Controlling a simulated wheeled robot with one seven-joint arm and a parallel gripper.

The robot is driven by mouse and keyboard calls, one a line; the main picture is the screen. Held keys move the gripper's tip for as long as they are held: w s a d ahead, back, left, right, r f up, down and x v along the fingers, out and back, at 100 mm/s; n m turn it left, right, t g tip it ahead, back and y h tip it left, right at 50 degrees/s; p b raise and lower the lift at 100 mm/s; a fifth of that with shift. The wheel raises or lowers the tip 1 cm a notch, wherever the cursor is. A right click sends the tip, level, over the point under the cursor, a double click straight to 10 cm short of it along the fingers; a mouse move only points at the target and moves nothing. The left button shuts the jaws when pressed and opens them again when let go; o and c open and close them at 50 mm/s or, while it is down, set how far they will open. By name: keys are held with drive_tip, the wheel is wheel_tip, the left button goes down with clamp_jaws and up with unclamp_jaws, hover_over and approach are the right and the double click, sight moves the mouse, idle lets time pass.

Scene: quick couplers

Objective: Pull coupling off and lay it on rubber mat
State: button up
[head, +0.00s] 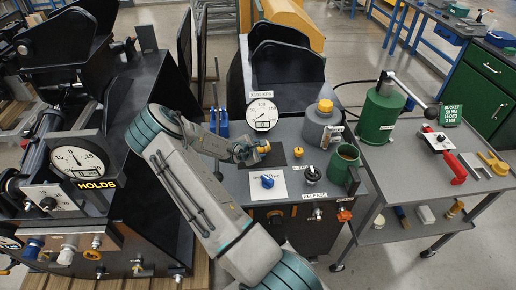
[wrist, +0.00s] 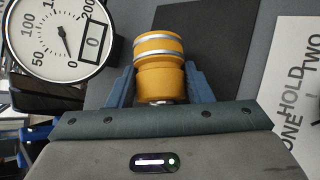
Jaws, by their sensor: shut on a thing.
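A yellow coupling (wrist: 158,50) with pale metal bands sits between the blue fingers of my gripper (wrist: 158,78), which is shut on it. In the head view my gripper (head: 256,149) and the coupling (head: 263,146) are at the black rubber mat (head: 276,160) on the grey bench top. The mat (wrist: 215,25) also shows behind the coupling in the wrist view. I cannot tell whether the coupling touches the mat or hangs just above it.
A dial gauge (head: 262,115) stands behind the mat. A small yellow fitting (head: 298,152), a white card with a blue knob (head: 267,181) and a black release knob (head: 312,174) are close by. A grey can (head: 322,128) and green mug (head: 342,165) stand at the right.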

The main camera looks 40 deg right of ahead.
drive_tip(key=shift+f, duration=0.2)
idle(0.6)
drive_tip(key=o, duration=1.1)
drive_tip(key=shift+o, duration=0.2)
drive_tip(key=shift+s+f, duration=0.1)
drive_tip(key=shift+f, duration=0.05)
drive_tip(key=shift+s+a+f, duration=0.1)
drive_tip(key=shift+s+f, duration=0.05)
drive_tip(key=b+v, duration=0.1)
drive_tip(key=v, duration=1.3)
drive_tip(key=shift+w+r+b, duration=0.35)
drive_tip(key=shift+r+b, duration=0.05)
